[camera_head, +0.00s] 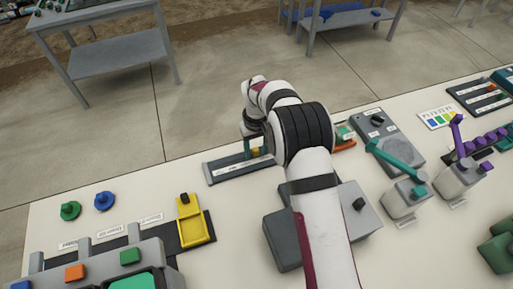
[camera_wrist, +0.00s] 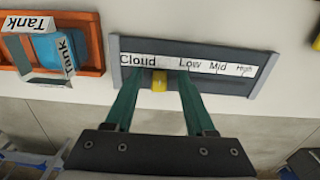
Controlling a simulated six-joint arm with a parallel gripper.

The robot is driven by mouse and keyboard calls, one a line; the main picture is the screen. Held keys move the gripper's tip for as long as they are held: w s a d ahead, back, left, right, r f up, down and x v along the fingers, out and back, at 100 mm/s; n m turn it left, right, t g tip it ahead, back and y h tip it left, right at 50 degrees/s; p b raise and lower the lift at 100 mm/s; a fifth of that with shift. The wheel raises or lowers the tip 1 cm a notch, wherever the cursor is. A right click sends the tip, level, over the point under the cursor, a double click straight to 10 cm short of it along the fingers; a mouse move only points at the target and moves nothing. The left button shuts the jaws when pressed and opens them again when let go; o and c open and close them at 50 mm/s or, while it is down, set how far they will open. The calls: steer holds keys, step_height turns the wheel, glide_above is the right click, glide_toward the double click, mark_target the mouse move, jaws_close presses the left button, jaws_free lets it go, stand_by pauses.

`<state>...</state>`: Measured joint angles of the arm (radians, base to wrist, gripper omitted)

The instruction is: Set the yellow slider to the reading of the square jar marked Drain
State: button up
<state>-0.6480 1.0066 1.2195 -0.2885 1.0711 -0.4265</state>
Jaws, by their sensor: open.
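The yellow slider (camera_wrist: 159,80) sits on a dark grey scale board (camera_wrist: 225,83), below the gap between the words Cloud and Low; Mid and High are further right. The board (camera_head: 222,176) also shows in the head view, partly hidden by my arm. My gripper (camera_wrist: 159,74) is open, its green fingers on either side of the yellow slider in the wrist view; I cannot tell whether they touch it. A square jar with blue contents (camera_wrist: 66,47), marked Tank, is at the left of the wrist view. I cannot make out a jar marked Drain.
The Tank jar is in an orange tray (camera_wrist: 20,56) beside the board. In the head view, a grey box with a dark knob (camera_head: 375,122) and teal-handled and purple-handled units stand to the right. A yellow piece (camera_head: 196,222) is at the lower left.

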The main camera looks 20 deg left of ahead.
steer(key=shift+c, duration=0.2)
jaws_close()
steer(key=shift+s+r, duration=0.1)
stand_by(1.0)
